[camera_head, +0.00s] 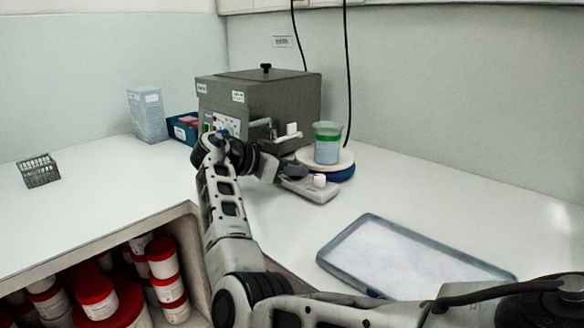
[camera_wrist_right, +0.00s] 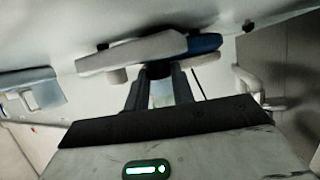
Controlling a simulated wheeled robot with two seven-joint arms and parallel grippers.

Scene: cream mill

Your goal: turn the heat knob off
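The hotplate stirrer has a round white top with a blue side (camera_head: 345,174) and a pale front panel (camera_head: 310,191). A white knob (camera_head: 319,180) stands on the panel; it also shows in the wrist view (camera_wrist_right: 117,75). My right gripper (camera_head: 290,169) points at the panel, to the left of this knob. In the wrist view its fingertips (camera_wrist_right: 159,72) reach the panel's edge with a gap between the fingers. A dark shape lies between the tips; I cannot tell whether it is a second knob or is gripped. My left gripper is not in view.
A beaker with a green band (camera_head: 327,144) stands on the hotplate. A grey oven (camera_head: 290,95) is close behind my wrist. A grey-rimmed tray (camera_head: 338,233) lies in front on the right. Black cables hang behind. The bench at left is mostly clear.

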